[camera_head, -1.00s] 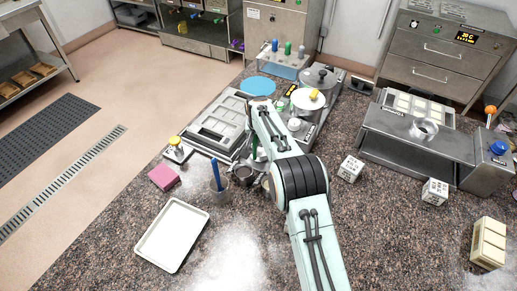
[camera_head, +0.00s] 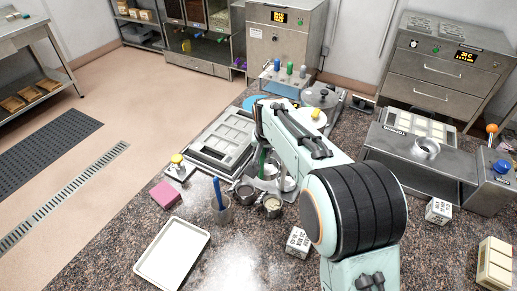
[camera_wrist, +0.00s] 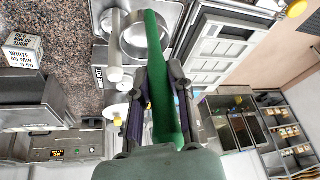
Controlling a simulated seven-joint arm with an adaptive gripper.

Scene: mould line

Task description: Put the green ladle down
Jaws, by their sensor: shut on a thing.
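The green ladle's handle (camera_wrist: 159,80) runs between the two fingers of my gripper (camera_wrist: 158,78) in the wrist view, and the fingers are shut on it. A round metal bowl (camera_wrist: 146,36) shows just beyond the fingertips; I cannot tell whether it is the ladle's own. In the head view the green handle (camera_head: 262,160) stands roughly upright beside my arm, above the metal cups. My fingers there are mostly hidden by my arm. I cannot tell whether the ladle touches a surface.
A white tray (camera_head: 172,253), pink block (camera_head: 166,195) and white cube (camera_head: 298,241) are on the speckled counter.

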